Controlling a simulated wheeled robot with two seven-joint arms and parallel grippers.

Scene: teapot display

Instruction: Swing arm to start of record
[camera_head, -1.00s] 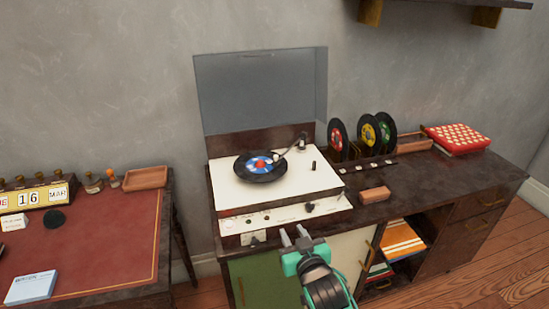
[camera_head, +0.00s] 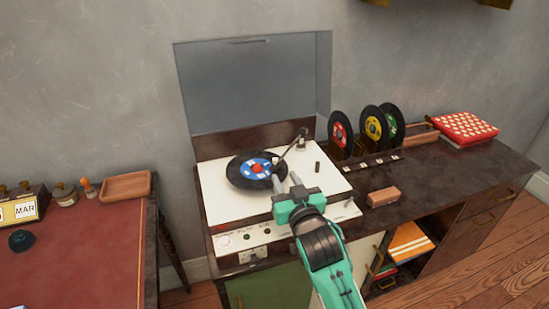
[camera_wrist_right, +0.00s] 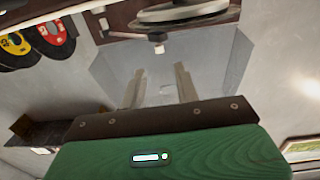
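The turntable (camera_head: 225,203) has a white top and an open, see-through lid (camera_head: 250,85). A black record (camera_head: 238,180) with a blue, white and red label lies on it. The tonearm (camera_head: 289,152) runs from its pivot at the back right, and its head end is over the record's right part. My right gripper (camera_head: 286,183) is open over the front right of the turntable, just in front of the record and tonearm head. In the right wrist view its two fingers (camera_wrist_right: 160,85) stand apart with nothing between them. My left gripper is not in view.
Records in a rack (camera_head: 372,130), a wooden block (camera_head: 383,196) and a red-and-white box (camera_head: 465,128) are on the dark cabinet to the right. A red-topped desk (camera_head: 80,255) with a wooden tray (camera_head: 126,186) stands at left, across a gap.

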